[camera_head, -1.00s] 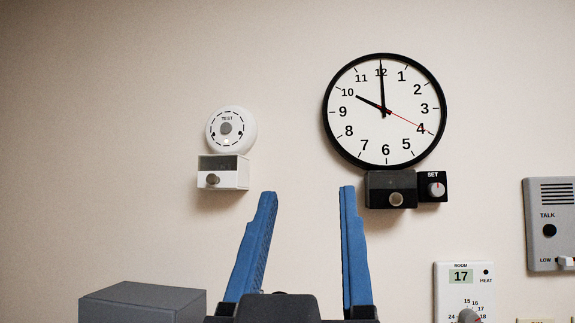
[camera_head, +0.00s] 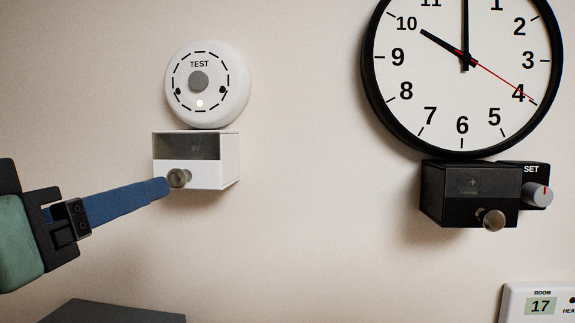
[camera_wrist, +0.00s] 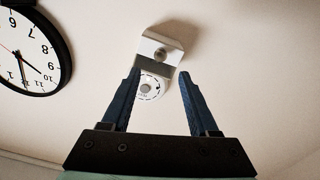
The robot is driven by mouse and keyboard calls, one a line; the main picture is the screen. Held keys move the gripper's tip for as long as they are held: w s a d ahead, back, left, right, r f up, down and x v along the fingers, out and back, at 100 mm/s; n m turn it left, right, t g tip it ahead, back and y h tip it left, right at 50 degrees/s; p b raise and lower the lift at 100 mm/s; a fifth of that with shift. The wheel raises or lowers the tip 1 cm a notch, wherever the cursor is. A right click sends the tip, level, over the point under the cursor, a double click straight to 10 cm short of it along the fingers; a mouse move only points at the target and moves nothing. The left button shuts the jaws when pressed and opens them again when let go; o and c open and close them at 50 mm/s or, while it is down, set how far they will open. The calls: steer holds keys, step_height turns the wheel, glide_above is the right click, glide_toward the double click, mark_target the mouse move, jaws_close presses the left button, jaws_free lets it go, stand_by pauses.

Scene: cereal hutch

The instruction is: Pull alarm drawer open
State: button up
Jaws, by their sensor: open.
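The alarm (camera_head: 207,86) is a round white disc marked TEST with a grey button and a small lit spot, on the wall at left in the head view. Below it is the white alarm drawer (camera_head: 212,176), with a dark panel reading 9V and a round metal knob (camera_head: 179,178). I cannot tell how far the drawer stands out. My gripper (camera_head: 164,187) comes from the left, its visible blue fingertip beside the knob; contact is unclear. In the wrist view my gripper (camera_wrist: 160,72) is open and empty, with the knob (camera_wrist: 161,54) between and beyond the fingertips.
A large black-rimmed clock (camera_head: 463,100) hangs at right, with a black drawer (camera_head: 450,208) and a SET knob (camera_head: 538,195) below. A thermostat (camera_head: 540,303) is at lower right. A dark grey box top (camera_head: 115,313) shows at the bottom. The wall between is bare.

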mark_target(173, 180)
steer(key=w+p, duration=0.3)
steer(key=w, duration=0.6)
steer(key=shift+w+d, duration=0.1)
steer(key=shift+w, duration=0.05)
jaws_close()
stand_by(1.1)
